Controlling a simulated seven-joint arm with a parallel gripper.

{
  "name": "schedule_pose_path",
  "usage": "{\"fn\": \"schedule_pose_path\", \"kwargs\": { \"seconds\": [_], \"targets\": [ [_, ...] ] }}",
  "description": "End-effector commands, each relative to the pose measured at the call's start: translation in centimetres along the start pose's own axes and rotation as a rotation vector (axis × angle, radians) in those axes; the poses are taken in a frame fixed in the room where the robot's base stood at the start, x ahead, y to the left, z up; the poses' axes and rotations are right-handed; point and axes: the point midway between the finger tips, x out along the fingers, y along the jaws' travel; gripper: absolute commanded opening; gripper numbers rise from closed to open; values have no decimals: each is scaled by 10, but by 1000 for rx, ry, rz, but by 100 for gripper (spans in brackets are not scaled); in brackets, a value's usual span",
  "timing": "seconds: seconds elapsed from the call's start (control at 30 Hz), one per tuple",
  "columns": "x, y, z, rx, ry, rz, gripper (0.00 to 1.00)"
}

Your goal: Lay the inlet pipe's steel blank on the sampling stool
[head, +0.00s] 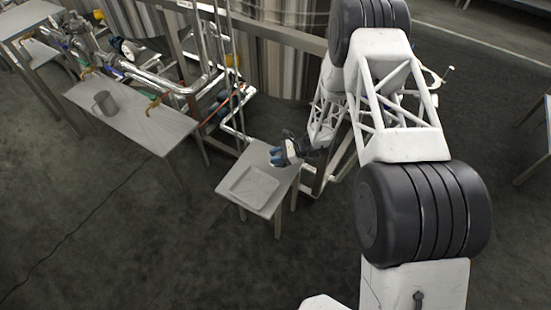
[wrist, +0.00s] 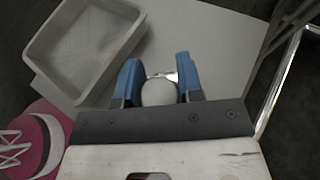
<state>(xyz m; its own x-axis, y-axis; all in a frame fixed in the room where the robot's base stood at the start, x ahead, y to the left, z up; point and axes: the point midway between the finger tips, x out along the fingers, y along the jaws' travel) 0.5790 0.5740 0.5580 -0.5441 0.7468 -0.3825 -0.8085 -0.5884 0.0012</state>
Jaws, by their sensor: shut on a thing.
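The sampling stool (head: 228,186) is a small grey square-topped stand in the middle of the head view. Its bare top also fills much of the wrist view (wrist: 215,45). My gripper (head: 283,153) is over the stool's far right part. In the wrist view its two blue fingers (wrist: 158,78) are closed on a rounded pale grey piece with a bright metal edge, which looks like the steel blank (wrist: 158,93). The fingers and palm hide part of it. I cannot tell whether it touches the stool top. In the head view the blank cannot be made out.
A shallow grey tray (head: 253,187) takes up the near part of the stool top; its rim (wrist: 103,85) shows left of my fingers. A long bench (head: 150,128) with a grey mug (head: 104,103) stands left. Steel pipework (head: 165,86) and tanks rise behind. The stool top right of the tray looks clear.

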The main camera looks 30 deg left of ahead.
Motion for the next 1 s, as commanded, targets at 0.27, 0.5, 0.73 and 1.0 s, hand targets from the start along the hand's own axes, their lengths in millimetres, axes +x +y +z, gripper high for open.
{"fn": "schedule_pose_path", "kwargs": {
  "seconds": [0.27, 0.5, 0.73, 1.0],
  "targets": [
    [5, -1, -13, -1, 0, 0, 1],
    [5, -1, -13, -1, 0, -1, 1],
    [6, -1, -15, -1, 0, 0, 40],
    [6, 0, -15, -1, 0, 0, 60]
  ]
}}
